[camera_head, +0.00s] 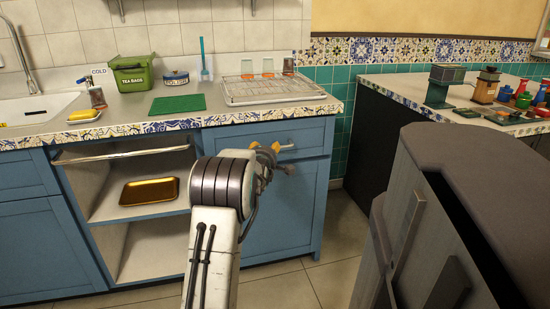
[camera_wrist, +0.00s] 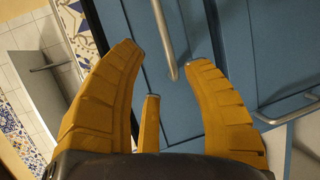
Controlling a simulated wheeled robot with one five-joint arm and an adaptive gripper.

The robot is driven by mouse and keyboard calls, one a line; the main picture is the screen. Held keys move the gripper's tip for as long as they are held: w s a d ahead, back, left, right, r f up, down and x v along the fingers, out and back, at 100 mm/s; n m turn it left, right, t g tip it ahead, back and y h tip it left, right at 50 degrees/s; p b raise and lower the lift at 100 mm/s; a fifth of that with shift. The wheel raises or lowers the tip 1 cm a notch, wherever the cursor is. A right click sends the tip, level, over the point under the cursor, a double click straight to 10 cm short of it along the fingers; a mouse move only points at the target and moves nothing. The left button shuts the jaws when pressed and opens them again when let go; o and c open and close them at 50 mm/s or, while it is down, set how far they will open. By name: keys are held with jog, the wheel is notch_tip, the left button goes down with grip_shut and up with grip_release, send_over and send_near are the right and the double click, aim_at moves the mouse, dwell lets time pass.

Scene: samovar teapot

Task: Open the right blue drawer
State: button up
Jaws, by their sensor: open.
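The right blue drawer (camera_head: 312,133) is under the tiled counter edge, above a blue cabinet door, and looks closed. Its metal bar handle (camera_head: 288,148) is partly hidden by my gripper in the head view. My gripper (camera_head: 266,147) is at the drawer front, with yellow fingertips close to the handle. In the wrist view, my gripper (camera_wrist: 163,58) is open and empty. The handle (camera_wrist: 164,38) runs from the top edge down to an end between the spread fingertips. I cannot tell whether any finger touches it.
An open cabinet (camera_head: 110,185) with a front rail and a gold tray (camera_head: 150,191) is left of my arm. The counter above holds a wire rack (camera_head: 268,90), a green mat (camera_head: 178,104) and a green tea bin (camera_head: 132,73). A dark grey body fills the lower right.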

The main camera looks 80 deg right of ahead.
jog(key=shift+s+d+f+b, duration=0.35)
jog(key=shift+d+b, duration=0.45)
jog(key=shift+d, duration=0.45)
jog(key=shift+s+d+f+b, duration=0.35)
jog(key=shift+d+b, duration=0.45)
jog(key=shift+d, duration=0.5)
jog(key=shift+s+d+f+b, duration=0.35)
jog(key=shift+d+b, duration=0.45)
jog(key=shift+d, duration=0.45)
jog(key=shift+c, duration=0.3)
grip_shut()
